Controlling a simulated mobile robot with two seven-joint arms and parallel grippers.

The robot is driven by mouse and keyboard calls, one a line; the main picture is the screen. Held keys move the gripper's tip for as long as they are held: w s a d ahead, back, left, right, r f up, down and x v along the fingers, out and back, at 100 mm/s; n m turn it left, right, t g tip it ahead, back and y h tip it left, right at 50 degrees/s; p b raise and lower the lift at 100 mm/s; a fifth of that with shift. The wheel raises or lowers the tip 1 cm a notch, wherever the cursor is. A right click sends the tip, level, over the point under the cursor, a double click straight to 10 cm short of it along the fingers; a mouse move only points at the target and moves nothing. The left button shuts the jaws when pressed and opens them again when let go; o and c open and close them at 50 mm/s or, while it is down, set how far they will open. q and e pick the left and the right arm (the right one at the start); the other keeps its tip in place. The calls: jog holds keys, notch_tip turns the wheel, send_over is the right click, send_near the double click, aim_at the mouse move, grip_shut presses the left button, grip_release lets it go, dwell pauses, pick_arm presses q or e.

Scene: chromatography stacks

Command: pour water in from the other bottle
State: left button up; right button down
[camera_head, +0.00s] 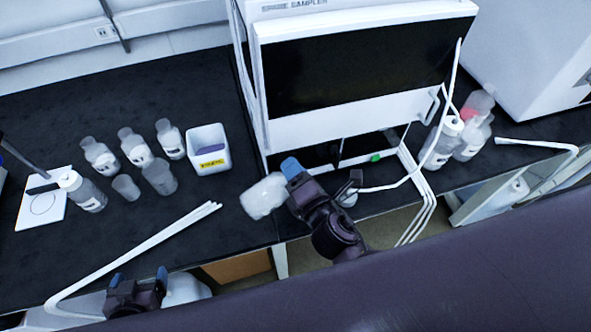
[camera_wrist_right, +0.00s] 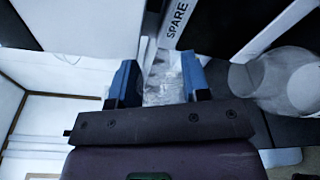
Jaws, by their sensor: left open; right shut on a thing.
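My right gripper (camera_head: 322,176) is shut on a cloudy, translucent bottle (camera_head: 263,195), which is tilted to its left above the bench's front edge. In the right wrist view, clear material (camera_wrist_right: 165,82) shows between the fingers (camera_wrist_right: 160,82), and a rounded translucent bottle shape (camera_wrist_right: 285,80) lies to their right. I cannot make out its mouth or water level. My left gripper (camera_head: 139,277) is open at the bottom left, beside a whitish rounded thing (camera_head: 187,289) that is partly hidden. Several capped bottles (camera_head: 135,147) stand upright on the black bench.
Two small beakers (camera_head: 126,188) stand in front of the bottles, and another bottle (camera_head: 88,195) is by a white stirrer plate (camera_head: 35,210). A white yellow-labelled bin (camera_head: 221,165) is near the sampler (camera_head: 360,65). More bottles (camera_head: 441,145) stand right. White tubes cross the front.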

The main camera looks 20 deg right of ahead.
dwell(0.3)
jog(key=shift+d+m, duration=0.2)
jog(key=shift+m, duration=1.1)
jog(key=shift+w+d+m+p, duration=0.1)
jog(key=shift+m+p, duration=0.2)
jog(key=shift+m, duration=0.2)
jog(key=shift+f, duration=0.1)
